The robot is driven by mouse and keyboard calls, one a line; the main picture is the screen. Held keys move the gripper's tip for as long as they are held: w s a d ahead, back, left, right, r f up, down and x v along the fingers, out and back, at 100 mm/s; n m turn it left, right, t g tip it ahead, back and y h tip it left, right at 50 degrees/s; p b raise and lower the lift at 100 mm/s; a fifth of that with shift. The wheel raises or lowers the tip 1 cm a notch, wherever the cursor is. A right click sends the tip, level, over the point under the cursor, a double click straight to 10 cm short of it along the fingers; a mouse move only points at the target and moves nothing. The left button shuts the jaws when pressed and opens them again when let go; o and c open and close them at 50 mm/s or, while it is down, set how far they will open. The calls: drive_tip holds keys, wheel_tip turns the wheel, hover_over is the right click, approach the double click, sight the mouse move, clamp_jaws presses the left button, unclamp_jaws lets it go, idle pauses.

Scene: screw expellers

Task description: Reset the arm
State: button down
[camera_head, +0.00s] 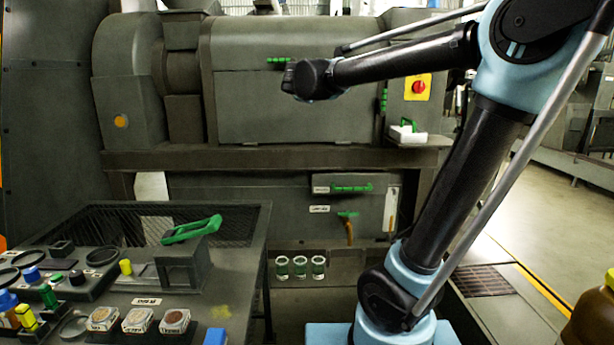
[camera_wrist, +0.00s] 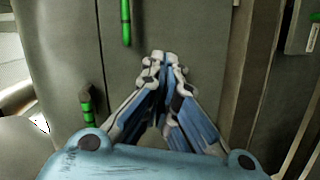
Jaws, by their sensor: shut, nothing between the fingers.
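My gripper (camera_wrist: 164,60) shows in the wrist view with its fingertips together. It is shut and empty. Behind it in that view is a grey-green machine panel (camera_wrist: 190,25) with a green handle (camera_wrist: 126,22) above left of the fingers and another green handle (camera_wrist: 87,102) further left. In the head view my arm stands at the right, with its upper link reaching left in front of the large screw expeller (camera_head: 285,110). The gripper's fingers cannot be made out in the head view.
A dark table (camera_head: 240,255) at lower left holds several containers, a green-handled device (camera_head: 192,230) and a blue block (camera_head: 215,337). Three small jars (camera_head: 300,267) stand by the machine's base. A red knob on a yellow plate (camera_head: 418,87) is behind the arm. A brown bottle (camera_head: 592,315) stands at far right.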

drive_tip(key=s+d+f+m+g+h, duration=0.2)
drive_tip(key=s+d+f+m+g, duration=0.55)
drive_tip(key=s+d+f, duration=1.05)
drive_tip(key=s+f+m+g+y, duration=0.4)
drive_tip(key=s+f+m+g, duration=0.1)
drive_tip(key=s+f, duration=1.5)
wheel_tip(320, 180, down, 3)
drive_tip(key=shift+r+m+y, duration=0.2)
drive_tip(key=shift+m+y, duration=0.1)
drive_tip(key=shift+m, duration=0.25)
drive_tip(key=shift+g, duration=0.25)
drive_tip(key=shift+w+f, duration=0.2)
drive_tip(key=shift+w, duration=0.2)
